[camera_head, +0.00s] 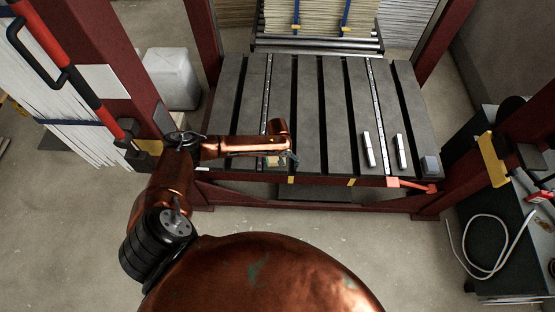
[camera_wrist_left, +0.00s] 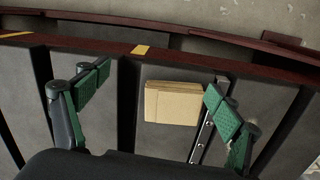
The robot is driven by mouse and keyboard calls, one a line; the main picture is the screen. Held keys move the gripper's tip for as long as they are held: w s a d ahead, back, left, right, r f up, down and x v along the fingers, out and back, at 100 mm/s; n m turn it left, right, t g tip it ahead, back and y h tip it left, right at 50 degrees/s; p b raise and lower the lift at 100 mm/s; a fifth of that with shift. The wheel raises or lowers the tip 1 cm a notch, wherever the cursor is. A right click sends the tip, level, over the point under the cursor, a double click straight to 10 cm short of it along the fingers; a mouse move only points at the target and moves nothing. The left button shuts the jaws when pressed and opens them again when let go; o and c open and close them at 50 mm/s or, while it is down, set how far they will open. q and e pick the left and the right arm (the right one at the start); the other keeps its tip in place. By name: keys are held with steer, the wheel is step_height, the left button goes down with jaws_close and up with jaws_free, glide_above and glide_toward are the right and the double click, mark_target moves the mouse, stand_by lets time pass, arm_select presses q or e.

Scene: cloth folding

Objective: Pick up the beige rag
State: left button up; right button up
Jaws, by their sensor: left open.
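The beige rag (camera_wrist_left: 173,103) lies folded flat on the grey slatted table, close to its front edge. In the left wrist view it sits between the spread green-padded fingers of my left gripper (camera_wrist_left: 150,100), nearer the right-hand finger. The gripper is open and I see nothing held in it. In the head view my left gripper (camera_head: 289,160) hangs at the table's front edge, beside a small visible part of the rag (camera_head: 273,161); the arm hides the rest. My right gripper is not in view.
The slatted table (camera_head: 310,115) has gaps between its slats and a dark red front rail (camera_head: 340,181). Two pale bars (camera_head: 368,150) (camera_head: 401,152) and a grey block (camera_head: 430,166) lie at its right. Its middle and back are clear. Red posts stand at both sides.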

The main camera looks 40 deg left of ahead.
mark_target(276, 158)
arm_select(q)
steer(key=w+a+r, duration=0.1)
steer(key=w+a+r+n, duration=0.1)
steer(key=a, duration=0.1)
steer(key=w+a+r+n, duration=0.1)
steer(key=a+r, duration=0.1)
steer(key=shift+y, duration=0.4)
steer(key=shift+w+a+f+b, duration=0.1)
steer(key=shift+w+a+b, duration=0.1)
steer(key=shift+b, duration=0.15)
step_height(276, 158, down, 3)
steer(key=shift+r+b, duration=0.15)
steer(key=shift+b, duration=0.4)
steer(key=f, duration=0.1)
steer(key=f+b, duration=0.1)
steer(key=f, duration=0.1)
steer(key=shift+s+d+f+b, duration=0.1)
steer(key=shift+d+b, duration=0.15)
steer(key=shift+b, duration=0.1)
steer(key=shift+f, duration=0.6)
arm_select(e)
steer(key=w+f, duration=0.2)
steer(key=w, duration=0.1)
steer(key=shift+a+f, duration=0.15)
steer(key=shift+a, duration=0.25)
arm_select(q)
steer(key=shift+c, duration=0.3)
steer(key=c, duration=1.2)
steer(key=shift+r, duration=0.1)
